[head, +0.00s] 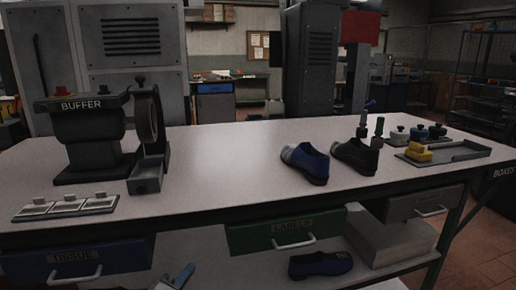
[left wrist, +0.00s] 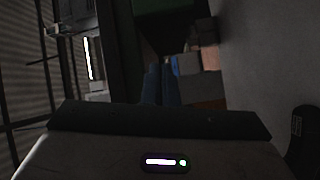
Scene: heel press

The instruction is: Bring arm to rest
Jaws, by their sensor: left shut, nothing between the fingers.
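My left gripper (head: 182,275) shows at the bottom edge of the head view, low in front of the table between the blue and green drawers. Its blue fingers also show in the left wrist view (left wrist: 160,84), where they lie close together, shut and empty. The rest of the left arm is below the picture. My right gripper is in neither view. The workbench (head: 225,155) stands in front of me. On it are a blue shoe with a grey toe (head: 306,163) and a black shoe (head: 357,155), side by side, both apart from my gripper.
A buffer machine (head: 85,130) and a tray of small lidded pieces (head: 66,207) are at the left. A blue drawer (head: 85,262), a green drawer (head: 285,232) and a grey drawer (head: 420,204) hang under the tabletop. A dark blue shoe (head: 320,264) lies on the lower shelf.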

